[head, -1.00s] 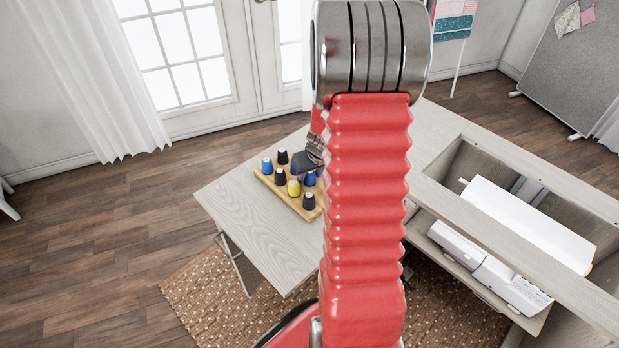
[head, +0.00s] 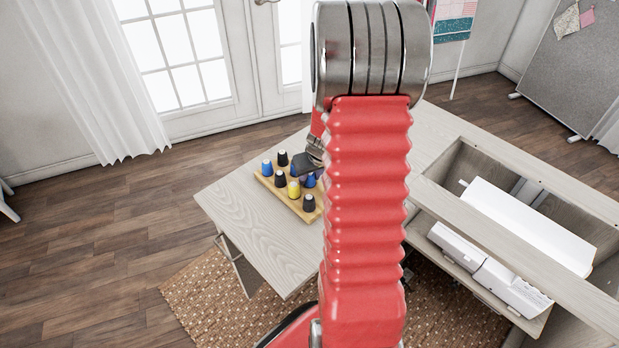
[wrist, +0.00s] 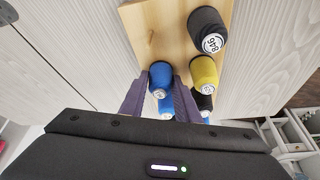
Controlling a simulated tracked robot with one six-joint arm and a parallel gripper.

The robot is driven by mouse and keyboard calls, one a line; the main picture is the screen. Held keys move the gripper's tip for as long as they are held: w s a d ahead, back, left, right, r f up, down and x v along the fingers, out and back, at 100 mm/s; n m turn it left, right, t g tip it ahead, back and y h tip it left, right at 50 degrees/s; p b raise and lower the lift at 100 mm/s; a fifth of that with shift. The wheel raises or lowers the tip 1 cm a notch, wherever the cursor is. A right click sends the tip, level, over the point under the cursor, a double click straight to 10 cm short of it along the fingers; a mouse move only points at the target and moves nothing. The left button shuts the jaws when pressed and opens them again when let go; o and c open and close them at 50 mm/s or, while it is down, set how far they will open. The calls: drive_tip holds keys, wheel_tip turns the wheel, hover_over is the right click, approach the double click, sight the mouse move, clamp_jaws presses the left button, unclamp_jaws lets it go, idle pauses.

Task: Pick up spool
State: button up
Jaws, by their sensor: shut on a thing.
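A blue spool (wrist: 160,76) with a pale top stands between the two dark fingers of my gripper (wrist: 160,84) in the wrist view. The fingers are shut on its sides. In the head view my gripper (head: 308,163) is over the wooden spool board, and the blue spool (head: 310,181) shows just below it, partly hidden by the gripper and arm. The spool looks to be still at the board; I cannot tell whether its base touches. Another blue spool (wrist: 166,106) is close behind it, partly hidden by the fingers.
The wooden board (head: 265,182) holds several other spools, including a yellow spool (head: 293,189) and a black spool (head: 308,203) beside the held one. The board rests on a pale wooden tabletop (head: 240,205). Open cabinet compartments (head: 458,160) with white items lie to the right.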

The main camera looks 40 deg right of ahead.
sight(310, 176)
wheel_tip(310, 176, up, 10)
idle(0.6)
idle(0.4)
drive_tip(key=s+r, duration=0.1)
drive_tip(key=s, duration=0.5)
drive_tip(key=shift+s, duration=0.2)
drive_tip(key=shift+d+f, duration=0.1)
drive_tip(key=shift+f, duration=2.2)
drive_tip(key=shift+f, duration=2.3)
